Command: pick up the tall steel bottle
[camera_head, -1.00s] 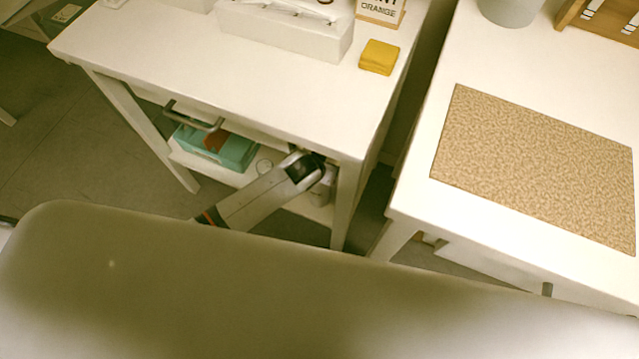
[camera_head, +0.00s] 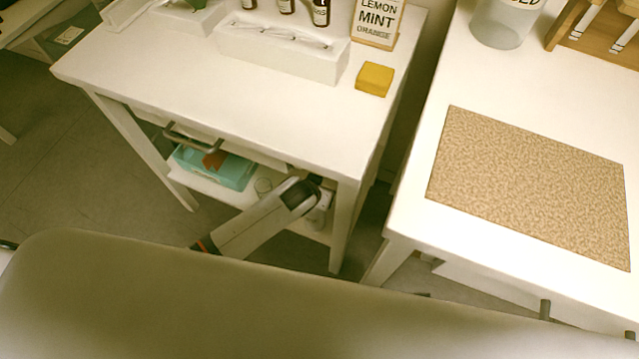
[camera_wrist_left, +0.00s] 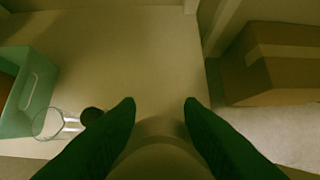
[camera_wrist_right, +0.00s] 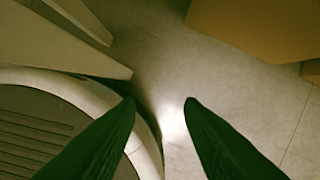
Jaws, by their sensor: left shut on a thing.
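My left gripper (camera_wrist_left: 160,104) is on the lower shelf (camera_wrist_left: 125,50) of the white table, its two dark fingers on either side of a smooth, pale rounded thing. This looks like the tall steel bottle (camera_wrist_left: 160,140); only its upper part shows, and its lower part is hidden. In the head view my left arm reaches under the tabletop, and a pale piece (camera_head: 322,208) shows past its wrist. My right gripper (camera_wrist_right: 160,104) is open and empty above the grey floor, its fingers apart. It is not seen in the head view.
A teal box (camera_wrist_left: 32,90) and a clear glass (camera_wrist_left: 47,124) stand left of my left gripper; a cardboard box (camera_wrist_left: 275,65) is at its right, past a table leg. The tabletop (camera_head: 210,75) overhangs the shelf. A second table with a patterned mat (camera_head: 530,185) stands to the right.

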